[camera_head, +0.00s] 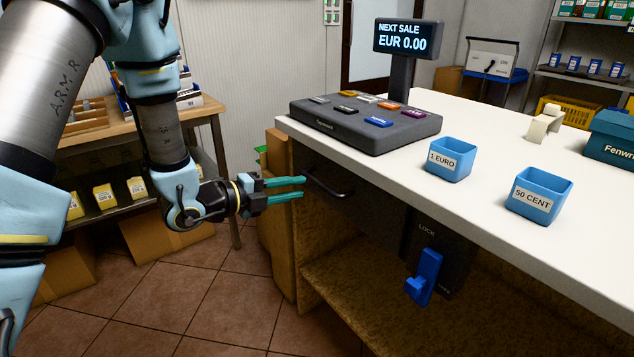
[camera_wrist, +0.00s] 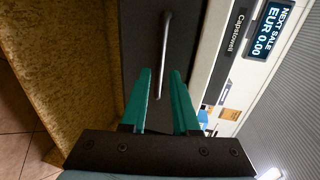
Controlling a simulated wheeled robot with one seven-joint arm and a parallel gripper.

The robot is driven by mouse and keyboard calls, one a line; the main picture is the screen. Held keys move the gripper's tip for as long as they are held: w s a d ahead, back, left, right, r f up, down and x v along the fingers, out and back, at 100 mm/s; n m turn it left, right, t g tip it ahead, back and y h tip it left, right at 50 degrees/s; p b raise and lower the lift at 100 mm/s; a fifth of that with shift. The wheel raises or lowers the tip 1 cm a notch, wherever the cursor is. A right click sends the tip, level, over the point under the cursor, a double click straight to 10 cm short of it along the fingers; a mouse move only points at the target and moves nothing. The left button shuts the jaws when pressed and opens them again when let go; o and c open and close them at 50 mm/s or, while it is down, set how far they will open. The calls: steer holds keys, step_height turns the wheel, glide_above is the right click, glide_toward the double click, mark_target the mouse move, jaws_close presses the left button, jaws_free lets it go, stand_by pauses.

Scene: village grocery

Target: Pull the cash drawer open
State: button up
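The cash drawer (camera_head: 372,212) is a dark panel under the white counter top, and its front looks flush with the counter. Its dark bar handle (camera_head: 328,187) is at the left of the panel. My gripper (camera_head: 303,187) points at the handle with teal fingers apart and empty. In the wrist view the metal handle (camera_wrist: 165,45) runs lengthwise in line with the gap between the open fingertips (camera_wrist: 161,72). I cannot tell whether the fingers reach around it. A blue lock lever (camera_head: 427,274) sits on a dark plate marked LOCK, right of the drawer.
On the counter (camera_head: 480,190) stand a register with a display (camera_head: 402,38), a 1 EURO cup (camera_head: 451,160) and a 50 CENT cup (camera_head: 539,195). An open shelf (camera_head: 390,285) lies below the drawer. The tiled floor (camera_head: 200,300) in front is clear.

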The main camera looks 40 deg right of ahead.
mark_target(316, 184)
steer(key=p+x, duration=0.1)
steer(key=x, duration=0.6)
steer(key=shift+d, duration=0.2)
jaws_close()
stand_by(1.2)
